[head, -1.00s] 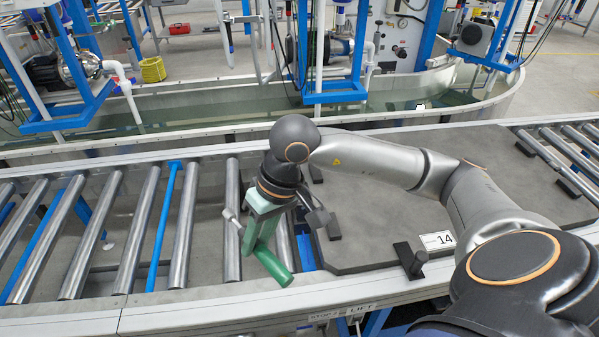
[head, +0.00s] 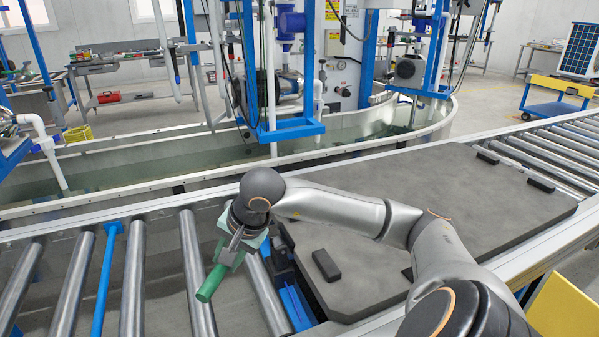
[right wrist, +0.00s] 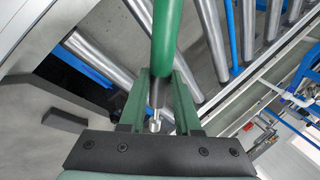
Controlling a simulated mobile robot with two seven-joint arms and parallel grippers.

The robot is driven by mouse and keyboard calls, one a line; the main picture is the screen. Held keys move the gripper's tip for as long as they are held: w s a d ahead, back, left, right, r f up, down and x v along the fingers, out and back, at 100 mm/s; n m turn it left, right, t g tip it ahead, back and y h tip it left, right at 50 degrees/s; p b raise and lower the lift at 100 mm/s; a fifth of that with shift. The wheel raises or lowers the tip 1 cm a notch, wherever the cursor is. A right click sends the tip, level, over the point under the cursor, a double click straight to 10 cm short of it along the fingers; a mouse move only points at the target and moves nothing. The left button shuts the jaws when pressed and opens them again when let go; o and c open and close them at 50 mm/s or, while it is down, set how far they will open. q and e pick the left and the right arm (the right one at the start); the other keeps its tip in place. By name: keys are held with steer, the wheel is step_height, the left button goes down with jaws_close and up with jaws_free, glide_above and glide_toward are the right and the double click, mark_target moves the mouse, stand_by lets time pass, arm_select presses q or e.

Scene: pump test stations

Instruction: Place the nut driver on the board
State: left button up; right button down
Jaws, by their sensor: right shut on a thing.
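The nut driver (head: 211,282) has a long green handle. My right gripper (head: 228,256) is shut on it, left of the board, with the handle slanting down to the left over the rollers. In the right wrist view the green handle (right wrist: 167,38) runs up from between the fingers (right wrist: 158,92), and a short silver end shows near the palm. The grey board (head: 450,205) lies flat on the conveyor to the right of the gripper. In the right wrist view part of a grey slab shows at left. My left gripper is not in view.
Dark blocks stand on the board, one near its left edge (head: 326,265) and others at its far right. Its middle is mostly bare, with my right arm across its front left. Bare rollers (head: 131,285) lie at left. A water trough (head: 160,167) runs behind the conveyor.

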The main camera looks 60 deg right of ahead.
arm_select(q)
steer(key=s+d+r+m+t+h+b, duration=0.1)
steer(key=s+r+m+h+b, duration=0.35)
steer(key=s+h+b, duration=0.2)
arm_select(e)
steer(key=w+d+f+m+h, duration=0.2)
steer(key=d+f+m, duration=0.3)
steer(key=d+f, duration=0.1)
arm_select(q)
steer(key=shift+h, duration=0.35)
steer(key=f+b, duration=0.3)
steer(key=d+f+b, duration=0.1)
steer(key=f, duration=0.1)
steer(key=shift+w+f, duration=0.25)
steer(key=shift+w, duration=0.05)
arm_select(e)
steer(key=w+d+f, duration=0.3)
steer(key=w+f, duration=1)
steer(key=shift+d+m+t, duration=0.3)
steer(key=shift+d, duration=0.05)
steer(key=shift+f+b, duration=0.15)
steer(key=shift+b, duration=0.15)
steer(key=c, duration=0.6)
jaws_free()
